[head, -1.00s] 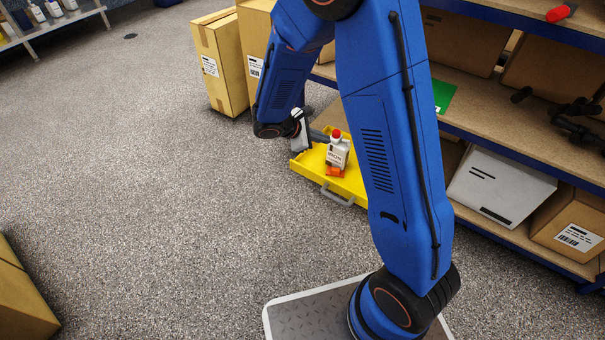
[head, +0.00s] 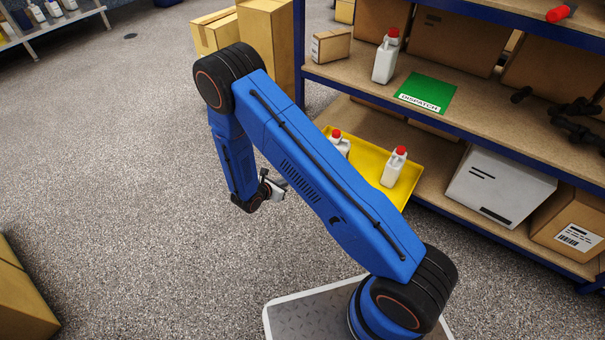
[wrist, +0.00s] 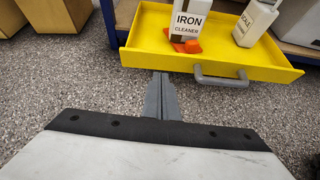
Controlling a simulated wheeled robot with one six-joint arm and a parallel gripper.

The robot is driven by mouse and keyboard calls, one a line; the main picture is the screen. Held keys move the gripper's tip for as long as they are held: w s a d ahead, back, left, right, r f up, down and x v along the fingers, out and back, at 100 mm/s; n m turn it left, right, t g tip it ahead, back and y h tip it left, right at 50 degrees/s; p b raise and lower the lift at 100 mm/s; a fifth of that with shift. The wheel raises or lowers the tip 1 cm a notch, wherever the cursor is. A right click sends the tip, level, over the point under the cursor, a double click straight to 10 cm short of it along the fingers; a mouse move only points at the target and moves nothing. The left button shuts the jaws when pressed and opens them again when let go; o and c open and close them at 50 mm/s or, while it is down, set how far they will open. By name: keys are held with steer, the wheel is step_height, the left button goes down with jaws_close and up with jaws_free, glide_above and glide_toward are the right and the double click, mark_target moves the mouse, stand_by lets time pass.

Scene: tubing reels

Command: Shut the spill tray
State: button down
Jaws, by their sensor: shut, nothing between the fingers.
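The yellow spill tray (head: 372,158) sticks out from the lower shelf of the blue rack; my arm hides its front in the head view. In the wrist view the tray's front wall (wrist: 165,60) and grey handle (wrist: 221,80) show. A white bottle marked IRON CLEANER (wrist: 188,18) stands in it beside an orange piece (wrist: 187,46). A second white bottle (wrist: 254,22) stands to the right; it also shows in the head view (head: 394,168). My gripper (wrist: 163,78) is shut and empty, pointing at the front wall, left of the handle. Whether it touches cannot be told.
The rack's blue post (wrist: 108,18) stands left of the tray, with cardboard boxes (head: 268,40) beyond. A white bin (head: 500,187) is on the lower shelf to the right. Above are a bottle (head: 386,57) and green DISPATCH mat (head: 427,91).

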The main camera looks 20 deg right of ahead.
steer(key=x, duration=1.3)
steer(key=shift+w+n, duration=0.3)
steer(key=shift+w, duration=0.2)
steer(key=shift+w+d, duration=0.1)
steer(key=shift+d, duration=0.1)
steer(key=w+d, duration=0.4)
steer(key=d, duration=0.1)
steer(key=w+d, duration=0.5)
steer(key=d, duration=0.1)
steer(key=w+d, duration=0.5)
steer(key=d, duration=0.1)
steer(key=shift+w+f, duration=0.1)
steer(key=shift+w, duration=0.1)
steer(key=shift+w+d, duration=0.2)
steer(key=shift+w, duration=0.1)
steer(key=shift+w+d+r, duration=0.1)
steer(key=shift+d+r, duration=0.05)
steer(key=shift+r, duration=0.1)
